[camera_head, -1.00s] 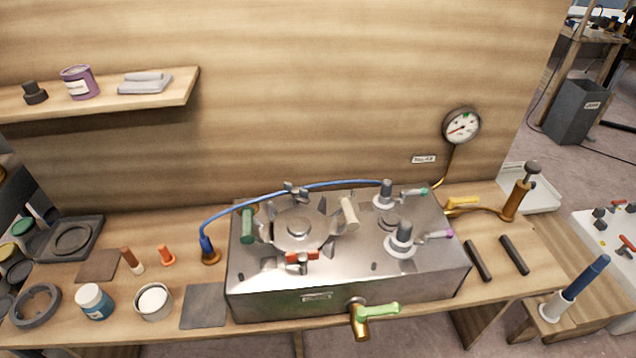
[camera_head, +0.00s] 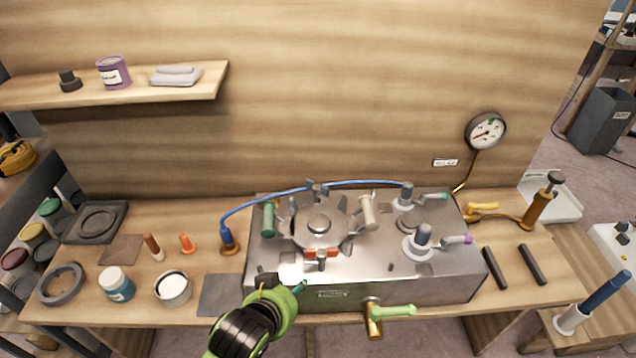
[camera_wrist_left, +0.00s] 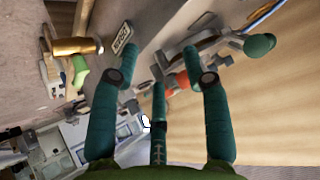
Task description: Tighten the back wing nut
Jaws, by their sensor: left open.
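The back wing nut (camera_head: 316,189) is a small grey part at the far side of the round lid (camera_head: 319,224) on the steel tank (camera_head: 440,282). The blue hose passes just behind it. A green wing nut (camera_head: 269,218) is at the lid's left, a cream one (camera_head: 369,212) at its right and a red one (camera_head: 321,253) at its front. My left gripper (camera_head: 282,284) is at the tank's front left, well short of the back wing nut. Its teal fingers (camera_wrist_left: 160,65) are spread and empty in the left wrist view. My right gripper is out of view.
A blue hose (camera_head: 258,199) arches from the bench over the tank's back. A brass tap (camera_head: 374,318) with a green lever sticks out in front. Two valves stand on the tank's right. Jars and small items cover the bench's left. A gauge (camera_head: 485,132) hangs on the back wall.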

